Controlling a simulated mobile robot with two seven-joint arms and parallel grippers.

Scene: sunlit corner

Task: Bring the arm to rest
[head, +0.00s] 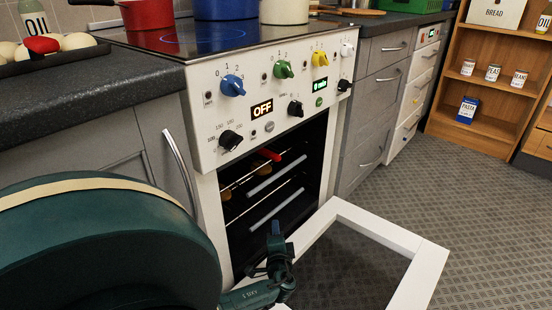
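My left arm (110,250), dark green with a cream band, fills the lower left of the head view. Its gripper (277,248) is small and dark, in front of the oven opening and near the left side of the lowered oven door (385,232). The fingers are too small and dark to tell whether they are open or shut. I see nothing clearly held. My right gripper is not in view.
The white oven (260,100) stands open, its display reading OFF. Racks and a red item (269,155) show inside. Pots stand on the hob (200,37). A tray of buns (47,57) is on the left counter. Open floor (470,200) lies to the right.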

